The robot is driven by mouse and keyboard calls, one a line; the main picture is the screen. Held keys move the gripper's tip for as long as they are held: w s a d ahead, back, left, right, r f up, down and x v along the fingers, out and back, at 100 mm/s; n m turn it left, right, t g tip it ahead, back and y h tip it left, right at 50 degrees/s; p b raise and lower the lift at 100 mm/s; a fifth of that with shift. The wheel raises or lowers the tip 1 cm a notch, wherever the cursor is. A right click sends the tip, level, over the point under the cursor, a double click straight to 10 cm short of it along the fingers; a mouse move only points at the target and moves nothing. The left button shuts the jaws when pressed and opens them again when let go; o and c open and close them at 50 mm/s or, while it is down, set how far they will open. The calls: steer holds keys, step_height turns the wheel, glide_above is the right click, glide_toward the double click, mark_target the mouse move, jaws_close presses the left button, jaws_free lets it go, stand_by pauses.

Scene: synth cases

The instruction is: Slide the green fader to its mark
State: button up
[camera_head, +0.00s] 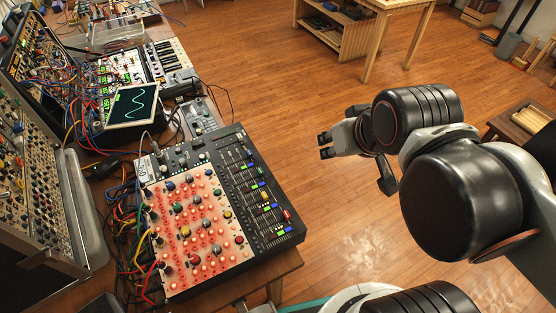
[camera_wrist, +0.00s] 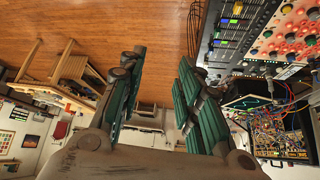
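The mixer (camera_head: 215,210) has a black fader strip (camera_head: 236,176) on its right side, with several small coloured caps. A few green patches show among the blue, yellow and red ones. I cannot tell which is the green fader, and its mark is too small to make out. The strip also shows upside down at the top right of the wrist view (camera_wrist: 245,30), with a small green patch (camera_wrist: 233,21) on it. My gripper (camera_head: 325,146) is in the air to the right of the mixer, apart from it. Its two fingers (camera_wrist: 161,62) are spread, with nothing between them.
Several loose cables (camera_head: 133,240) lie along the mixer's left side. A small screen (camera_head: 132,104) with a wave trace and cable-filled modules stand behind it. A wooden shelf (camera_head: 340,30) is at the back. Open wooden floor (camera_head: 270,65) lies beyond the bench's right edge.

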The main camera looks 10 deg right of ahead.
steer(key=n+g+p, duration=0.3)
steer(key=g+p, duration=0.2)
steer(key=g, duration=0.2)
glide_above(260, 170)
step_height(260, 170, down, 7)
step_height(260, 170, down, 14)
steer(key=b, duration=0.5)
jaws_close()
